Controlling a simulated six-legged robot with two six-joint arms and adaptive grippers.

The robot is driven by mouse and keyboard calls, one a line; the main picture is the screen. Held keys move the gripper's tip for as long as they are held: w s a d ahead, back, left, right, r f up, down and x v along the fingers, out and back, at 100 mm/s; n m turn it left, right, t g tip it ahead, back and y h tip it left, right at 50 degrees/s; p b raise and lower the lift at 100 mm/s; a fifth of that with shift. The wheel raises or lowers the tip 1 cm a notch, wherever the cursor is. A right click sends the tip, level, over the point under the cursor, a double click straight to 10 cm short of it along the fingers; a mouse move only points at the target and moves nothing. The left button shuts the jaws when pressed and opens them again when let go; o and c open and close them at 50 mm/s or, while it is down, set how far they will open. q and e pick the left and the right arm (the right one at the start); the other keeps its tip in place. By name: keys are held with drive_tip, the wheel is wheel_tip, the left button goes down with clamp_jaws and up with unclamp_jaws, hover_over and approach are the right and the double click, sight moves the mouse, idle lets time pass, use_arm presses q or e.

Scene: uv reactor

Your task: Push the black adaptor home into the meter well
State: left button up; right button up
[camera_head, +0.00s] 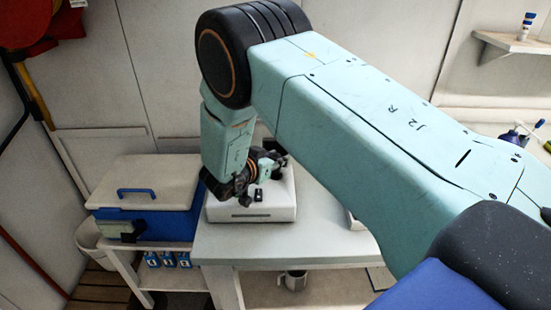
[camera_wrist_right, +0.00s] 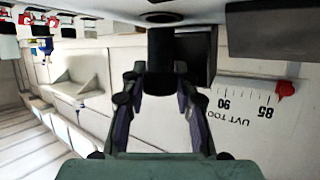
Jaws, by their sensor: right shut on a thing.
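The meter (camera_head: 280,205) is a white box on the white table, under my right gripper. In the right wrist view my right gripper (camera_wrist_right: 160,88) is shut on the black adaptor (camera_wrist_right: 161,58), a dark upright piece between the two fingers. The adaptor's far end lies close to a dark round spot, seemingly the well (camera_wrist_right: 162,17), on a pale surface at the top of that view. I cannot tell whether the adaptor's end is inside the well or just short of it. In the head view my right forearm and wrist hide most of this. My left gripper is not in view.
A blue cool box (camera_head: 165,222) with a pale lid stands left of the meter. A metal mug (camera_head: 295,280) and several blue numbered blocks (camera_head: 168,259) sit on lower shelves. A wall card (camera_wrist_right: 245,105) marked with numbers shows in the wrist view. The table front is clear.

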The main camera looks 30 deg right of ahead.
use_arm(q)
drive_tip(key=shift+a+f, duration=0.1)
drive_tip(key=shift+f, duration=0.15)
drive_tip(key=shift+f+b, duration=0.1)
drive_tip(key=shift+b, duration=0.2)
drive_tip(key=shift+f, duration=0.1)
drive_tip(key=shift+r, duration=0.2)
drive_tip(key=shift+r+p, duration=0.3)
drive_tip(key=shift+p, duration=0.1)
idle(2.6)
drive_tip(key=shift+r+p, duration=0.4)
idle(2.6)
